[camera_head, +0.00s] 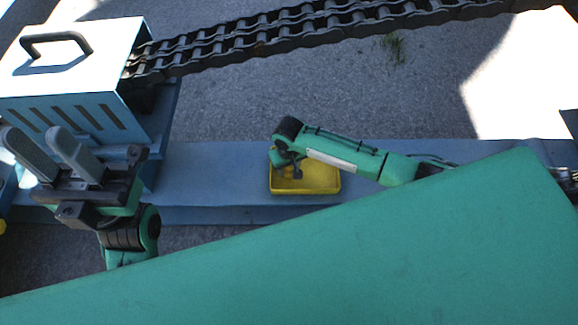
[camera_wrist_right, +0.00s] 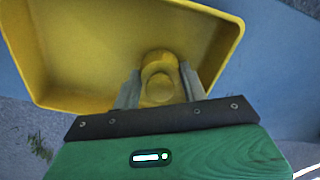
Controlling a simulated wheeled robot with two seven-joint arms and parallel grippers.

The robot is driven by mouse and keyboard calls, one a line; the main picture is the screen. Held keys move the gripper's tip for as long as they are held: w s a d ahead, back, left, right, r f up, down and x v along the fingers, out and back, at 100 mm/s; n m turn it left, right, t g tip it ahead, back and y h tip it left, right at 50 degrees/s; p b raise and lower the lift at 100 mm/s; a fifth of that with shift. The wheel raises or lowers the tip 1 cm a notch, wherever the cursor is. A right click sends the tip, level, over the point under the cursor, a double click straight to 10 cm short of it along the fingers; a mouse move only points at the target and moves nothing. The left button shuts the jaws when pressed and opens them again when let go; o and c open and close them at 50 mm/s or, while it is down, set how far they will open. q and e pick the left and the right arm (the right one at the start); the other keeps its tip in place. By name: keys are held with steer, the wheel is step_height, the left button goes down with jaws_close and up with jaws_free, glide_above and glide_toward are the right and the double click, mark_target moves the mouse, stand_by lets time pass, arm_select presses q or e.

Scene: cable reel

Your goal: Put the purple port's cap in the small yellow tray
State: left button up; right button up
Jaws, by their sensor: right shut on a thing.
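The small yellow tray (camera_head: 325,181) sits on the blue-grey beam in the head view. It also fills the upper part of the right wrist view (camera_wrist_right: 80,50). My right gripper (camera_head: 292,172) points down over the tray's left part. In the wrist view it is shut on a yellow round cap (camera_wrist_right: 158,76), held between its two grey fingers in front of the tray's inside. I cannot tell whether the cap touches the tray floor. My left gripper (camera_head: 45,150) is at the far left, its fingers apart and empty. No purple port shows.
A pale box (camera_head: 75,60) with a black handle and slots stands at the upper left, behind my left gripper. A heavy dark chain (camera_head: 270,32) runs from it along the back. The beam (camera_head: 205,170) is bare left of the tray.

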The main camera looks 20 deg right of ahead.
steer(key=shift+f, duration=0.15)
steer(key=o, duration=1.1)
